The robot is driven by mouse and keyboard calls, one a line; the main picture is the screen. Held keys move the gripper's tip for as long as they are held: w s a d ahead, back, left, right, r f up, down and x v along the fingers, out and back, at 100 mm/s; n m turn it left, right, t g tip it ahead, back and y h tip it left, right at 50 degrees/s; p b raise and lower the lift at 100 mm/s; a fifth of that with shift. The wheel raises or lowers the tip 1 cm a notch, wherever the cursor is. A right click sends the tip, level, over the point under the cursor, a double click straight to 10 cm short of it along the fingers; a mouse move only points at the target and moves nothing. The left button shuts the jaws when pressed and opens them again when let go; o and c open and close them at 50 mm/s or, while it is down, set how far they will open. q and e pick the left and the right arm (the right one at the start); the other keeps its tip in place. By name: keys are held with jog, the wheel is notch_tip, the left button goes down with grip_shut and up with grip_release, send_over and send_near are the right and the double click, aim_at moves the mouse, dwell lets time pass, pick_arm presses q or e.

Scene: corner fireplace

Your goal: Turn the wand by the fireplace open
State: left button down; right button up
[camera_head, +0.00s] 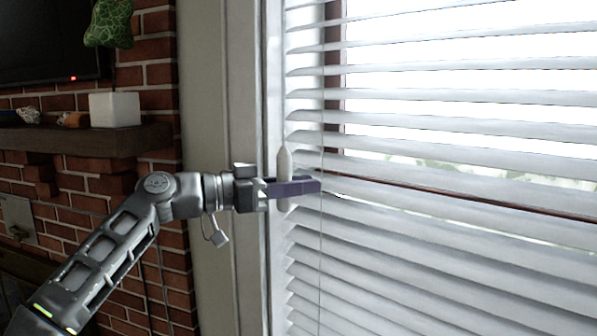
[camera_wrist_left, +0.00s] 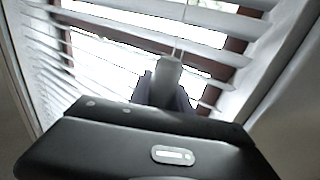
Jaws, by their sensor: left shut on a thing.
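The wand (camera_head: 285,163) is a pale, slim upright piece with a pointed top, in front of the left part of the white window blinds (camera_head: 440,125). My left gripper (camera_head: 290,187) reaches in from the left and is shut on the wand, its purple fingers around the lower part. In the left wrist view the wand (camera_wrist_left: 168,80) shows as a grey piece between the fingers, with thin cords above it. The blind slats are tilted with bright gaps between them in the upper part. My right gripper is not in view.
A brick fireplace wall (camera_head: 160,75) with a mantel shelf (camera_head: 80,140) stands at the left. A white block (camera_head: 115,109) sits on the shelf, near a dark screen (camera_head: 50,45). The window frame (camera_head: 255,250) is right beside my left gripper.

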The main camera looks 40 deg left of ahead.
pick_arm(q)
jog(key=shift+s+d+r+m+g+h+p, duration=0.15)
jog(key=shift+m+g+h+p, duration=0.3)
jog(key=shift+m+g+h, duration=0.45)
jog(key=shift+s+d+f+m+g+h+p, duration=0.15)
jog(key=shift+m+g+h+p, duration=0.25)
jog(key=shift+m+g+h, duration=0.45)
jog(key=shift+h, duration=0.35)
jog(key=c, duration=1.2)
grip_release()
jog(key=shift+n+t, duration=0.25)
